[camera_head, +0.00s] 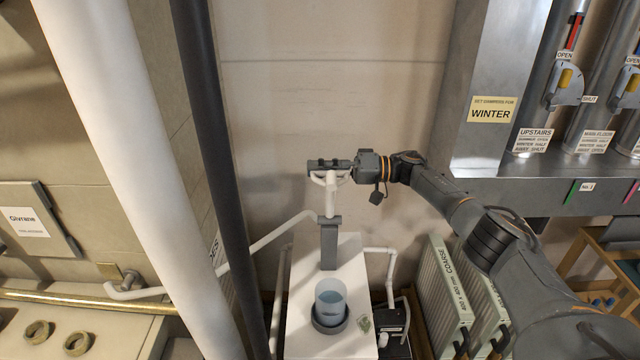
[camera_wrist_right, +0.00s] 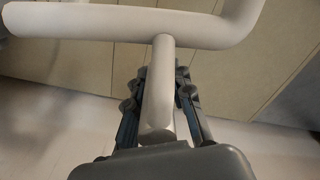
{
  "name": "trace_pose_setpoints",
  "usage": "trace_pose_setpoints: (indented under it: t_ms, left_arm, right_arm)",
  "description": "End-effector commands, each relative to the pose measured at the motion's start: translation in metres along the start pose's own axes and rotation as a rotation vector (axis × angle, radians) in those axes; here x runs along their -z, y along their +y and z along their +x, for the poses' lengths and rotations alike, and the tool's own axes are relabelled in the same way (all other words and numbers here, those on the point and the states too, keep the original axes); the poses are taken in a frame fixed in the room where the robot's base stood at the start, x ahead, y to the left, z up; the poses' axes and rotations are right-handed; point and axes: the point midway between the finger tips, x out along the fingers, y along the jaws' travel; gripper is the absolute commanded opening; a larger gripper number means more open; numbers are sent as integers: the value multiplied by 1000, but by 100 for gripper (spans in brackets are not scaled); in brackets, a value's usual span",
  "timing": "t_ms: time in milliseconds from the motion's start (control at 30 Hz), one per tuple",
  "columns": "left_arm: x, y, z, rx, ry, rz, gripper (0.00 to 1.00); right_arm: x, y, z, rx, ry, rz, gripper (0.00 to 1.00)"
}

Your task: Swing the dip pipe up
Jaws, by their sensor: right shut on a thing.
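A white pipe (camera_head: 330,203), which looks like the dip pipe, stands upright above a grey holder (camera_head: 329,245) on a white cabinet. My right gripper (camera_head: 329,165) is at its upper end, with the arm coming in from the right. In the right wrist view, the fingers (camera_wrist_right: 160,95) are shut on a short white stub (camera_wrist_right: 157,112). The stub joins a bent white pipe (camera_wrist_right: 120,27) that crosses the top of that view. In the head view, the gripper partly hides the pipe's upper end. My left gripper is not in view.
A clear bluish cup (camera_head: 330,298) stands on the white cabinet (camera_head: 300,335). A thick white pipe (camera_head: 120,150) and a dark pipe (camera_head: 220,130) cross the left foreground. Ribbed filters (camera_head: 445,295) stand at right, below a grey duct (camera_head: 490,100). The wall behind the gripper is bare.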

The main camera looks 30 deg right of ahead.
Motion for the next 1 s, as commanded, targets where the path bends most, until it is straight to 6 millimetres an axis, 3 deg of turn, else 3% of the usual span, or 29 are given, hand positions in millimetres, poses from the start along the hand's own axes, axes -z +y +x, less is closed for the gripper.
trace_pose_setpoints:
  t_ms: [100,667,700,767,800,1000]
  left_arm:
    - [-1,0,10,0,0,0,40]
    - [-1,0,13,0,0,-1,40]
    - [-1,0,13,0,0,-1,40]
    - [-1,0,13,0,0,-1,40]
    - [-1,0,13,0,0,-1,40]
    - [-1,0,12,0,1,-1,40]
  right_arm:
    - [-4,11,0,-12,-8,4,0]
    - [-4,15,0,-17,-14,8,0]
    - [-4,15,0,-17,-15,8,29]
    - [-4,15,0,-17,-14,8,41]
    - [-4,14,0,-16,-13,8,45]
    - [-1,11,0,-10,-10,5,45]
